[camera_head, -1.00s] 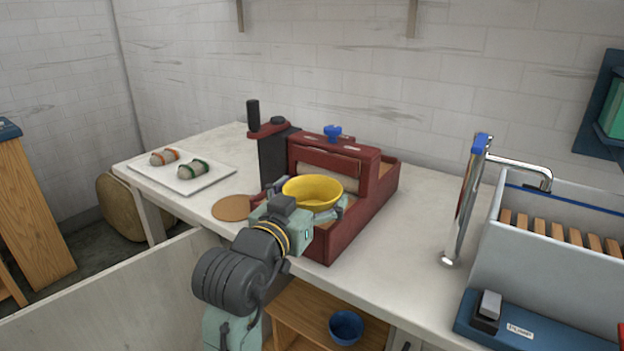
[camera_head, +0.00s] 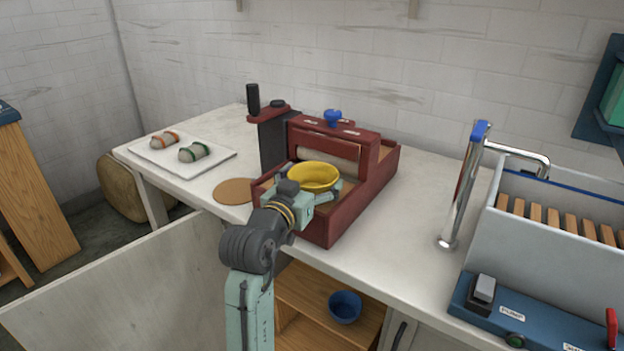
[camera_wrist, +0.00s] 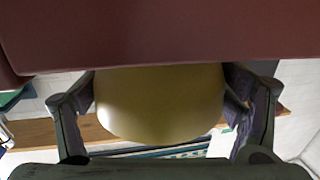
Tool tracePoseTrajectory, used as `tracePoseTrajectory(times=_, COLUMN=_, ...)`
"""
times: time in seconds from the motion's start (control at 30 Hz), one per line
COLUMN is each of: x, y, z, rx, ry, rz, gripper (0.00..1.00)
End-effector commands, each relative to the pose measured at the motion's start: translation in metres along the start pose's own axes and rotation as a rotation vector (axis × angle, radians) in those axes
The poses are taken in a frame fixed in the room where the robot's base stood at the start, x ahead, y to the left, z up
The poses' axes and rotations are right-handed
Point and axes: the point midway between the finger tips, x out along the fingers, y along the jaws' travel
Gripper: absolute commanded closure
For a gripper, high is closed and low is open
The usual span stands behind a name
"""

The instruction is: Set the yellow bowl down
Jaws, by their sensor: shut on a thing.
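The yellow bowl (camera_head: 314,177) is upright between the fingers of my gripper (camera_head: 314,190), in front of the roller of the red wooden press (camera_head: 330,232). In the wrist view the yellow bowl (camera_wrist: 160,105) fills the space between the two fingers of my gripper (camera_wrist: 160,112). The gripper is shut on it. I cannot tell whether the bowl's base touches the press, as the gripper and the bowl hide that part.
A round brown mat (camera_head: 234,191) lies bare on the white counter (camera_head: 390,255), left of the press. A white tray (camera_head: 215,167) with two banded skeins is farther left. A tap (camera_head: 465,185) and grey basin (camera_head: 560,265) stand right. A blue bowl (camera_head: 345,306) is on the shelf below.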

Motion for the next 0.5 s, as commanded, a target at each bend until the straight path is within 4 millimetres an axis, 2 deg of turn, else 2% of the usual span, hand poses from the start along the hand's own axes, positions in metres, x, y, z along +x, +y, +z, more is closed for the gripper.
tracePoseTrajectory(times=0.17, x=0.0002, y=0.0000, z=0.0057, rx=0.000, ry=0.000, rz=0.000, gripper=0.42)
tracePoseTrajectory(times=0.2, x=0.0001, y=0.0000, z=0.0038, rx=0.000, ry=0.000, rz=0.000, gripper=0.11)
tracePoseTrajectory(times=0.37, x=0.0001, y=-0.0001, z=0.0037, rx=0.000, ry=0.000, rz=0.000, gripper=0.01)
tracePoseTrajectory(times=0.5, x=0.0001, y=-0.0001, z=0.0036, rx=0.000, ry=0.000, rz=0.000, gripper=0.00)
